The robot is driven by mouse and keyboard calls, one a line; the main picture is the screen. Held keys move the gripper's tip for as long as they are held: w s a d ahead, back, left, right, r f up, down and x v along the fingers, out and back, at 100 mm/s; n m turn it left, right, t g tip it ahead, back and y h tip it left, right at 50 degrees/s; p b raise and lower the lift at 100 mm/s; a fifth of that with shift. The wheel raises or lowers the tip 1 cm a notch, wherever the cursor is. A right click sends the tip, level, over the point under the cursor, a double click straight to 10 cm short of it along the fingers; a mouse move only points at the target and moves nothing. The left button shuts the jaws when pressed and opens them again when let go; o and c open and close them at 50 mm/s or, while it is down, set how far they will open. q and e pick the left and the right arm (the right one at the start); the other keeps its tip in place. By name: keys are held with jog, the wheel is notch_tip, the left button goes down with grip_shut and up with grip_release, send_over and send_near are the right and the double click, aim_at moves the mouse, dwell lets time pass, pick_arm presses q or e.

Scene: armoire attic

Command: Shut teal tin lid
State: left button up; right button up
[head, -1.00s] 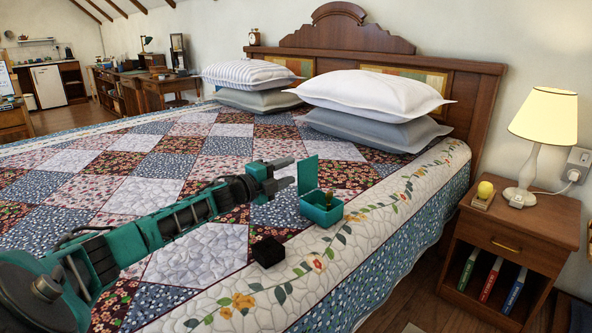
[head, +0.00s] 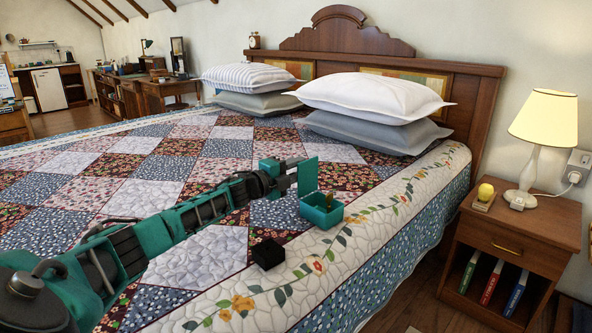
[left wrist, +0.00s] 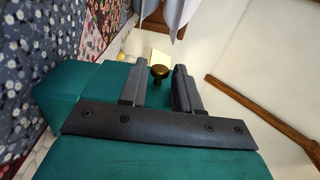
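The teal tin (head: 321,212) sits on the quilt near the bed's right side, with its lid (head: 308,177) standing upright at its left edge. A small brownish-gold thing (head: 329,199) shows inside the tin. My left gripper (head: 295,165) is just left of the lid, very close to it; I cannot tell whether it touches. In the left wrist view the two dark fingers (left wrist: 158,84) are apart, with a brass knob (left wrist: 160,71) showing between their tips. What the knob belongs to is unclear.
A black block (head: 268,253) lies on the quilt (head: 205,262) in front of the tin. Stacked pillows (head: 375,95) lie behind it by the headboard. A nightstand (head: 530,220) with a lamp (head: 545,120) stands at the right. The quilt right of the tin is clear.

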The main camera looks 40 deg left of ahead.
aim_at(309, 175)
pick_arm(q)
grip_shut()
jog(key=shift+d, duration=0.1)
dwell(0.4)
jog(key=shift+s+d+r+m, duration=0.15)
jog(key=shift+d+m, duration=0.65)
jog(key=shift+m, duration=0.5)
jog(key=shift+s+d+f+m, duration=0.1)
jog(key=shift+d+m, duration=0.65)
jog(key=shift+m, duration=0.35)
jog(key=shift+d+f+m, duration=0.1)
jog(key=shift+d+m, duration=0.6)
jog(key=shift+m, duration=0.4)
